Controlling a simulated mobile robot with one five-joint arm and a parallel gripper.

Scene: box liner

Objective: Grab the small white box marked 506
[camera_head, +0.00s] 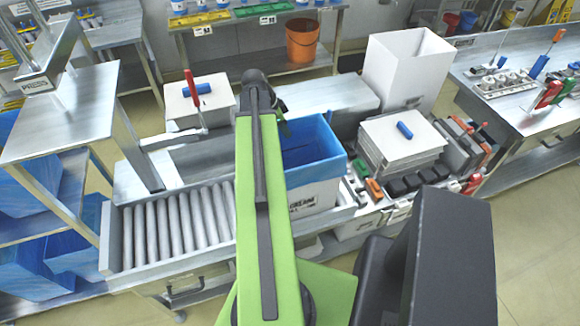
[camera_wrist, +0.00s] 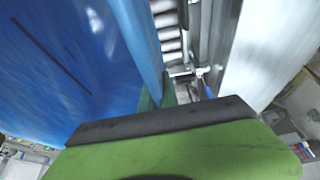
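I cannot read the number 506 on anything, so I cannot tell which thing is the marked box. A low white box (camera_head: 182,108) stands left of my arm, with a red-handled tool and a blue piece on top. A tall open white box (camera_head: 403,72) stands at the back right. A blue-lined box (camera_head: 318,158) with printing on its front sits just right of my arm. My gripper (camera_head: 268,102) is near its back left corner, mostly hidden by my green arm. In the wrist view, blue sheeting (camera_wrist: 65,60) fills the left; whether the fingers are open is unclear.
A roller conveyor (camera_head: 180,228) runs left of the blue-lined box. White sheets (camera_head: 402,150) are stacked to its right, beside dark and coloured small items. An orange bucket (camera_head: 302,40) stands under the back shelf. A tool bench (camera_head: 530,100) is at the right.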

